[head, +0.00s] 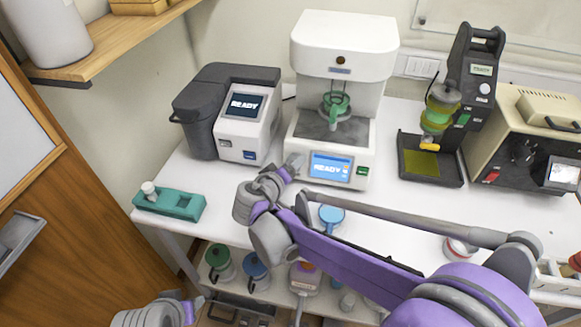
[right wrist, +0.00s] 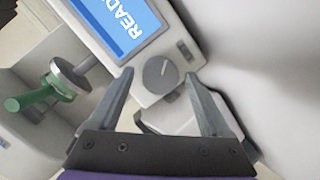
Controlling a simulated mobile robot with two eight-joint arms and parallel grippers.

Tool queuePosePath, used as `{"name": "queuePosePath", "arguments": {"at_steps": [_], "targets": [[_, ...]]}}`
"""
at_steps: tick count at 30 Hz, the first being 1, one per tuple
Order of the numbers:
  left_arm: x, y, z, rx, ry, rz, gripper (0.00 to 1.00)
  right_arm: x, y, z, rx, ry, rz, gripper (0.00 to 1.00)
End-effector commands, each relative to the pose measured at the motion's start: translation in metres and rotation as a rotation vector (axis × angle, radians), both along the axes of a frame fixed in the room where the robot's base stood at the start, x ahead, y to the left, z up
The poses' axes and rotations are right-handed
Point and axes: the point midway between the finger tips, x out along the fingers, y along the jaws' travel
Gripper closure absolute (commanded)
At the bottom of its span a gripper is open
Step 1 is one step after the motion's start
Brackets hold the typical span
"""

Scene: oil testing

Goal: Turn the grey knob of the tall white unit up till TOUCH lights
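The tall white unit (head: 342,50) stands at the back middle of the bench. Its blue screen (head: 331,167) reads READY, and the same screen shows in the right wrist view (right wrist: 120,22). The round grey knob (right wrist: 160,75) has a pointer mark and sits beside the screen. My right gripper (right wrist: 158,80) is open, its fingertips on either side of the knob with gaps, not gripping it. In the head view my right gripper (head: 292,165) is at the unit's front left corner and hides the knob. My left gripper (head: 193,304) is low at the bottom edge, only partly seen.
A green-handled cup (head: 336,104) is inside the tall unit. A grey unit (head: 228,110), also reading READY, stands to its left. A black stand (head: 468,75) and beige box (head: 525,130) are to its right. A teal holder (head: 170,204) lies at the bench's left end.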

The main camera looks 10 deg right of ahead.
Motion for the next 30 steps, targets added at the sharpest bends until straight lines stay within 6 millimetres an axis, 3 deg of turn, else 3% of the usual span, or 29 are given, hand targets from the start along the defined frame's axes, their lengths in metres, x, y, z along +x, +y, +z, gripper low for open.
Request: {"name": "queuePosePath", "arguments": {"at_steps": [11,24,30], "targets": [[0.000,0.000,0.000,0.000,0.000,0.000,0.50,-0.003,0.002,0.002,-0.001,0.000,0.000,0.13],[0.000,0.000,0.000,0.000,0.000,0.000,0.50,-0.062,0.041,0.036,0.000,0.000,0.005,0.13],[0.000,0.000,0.000,0.000,0.000,0.000,0.50,-0.079,0.051,0.046,0.000,0.000,0.002,0.13]]}}
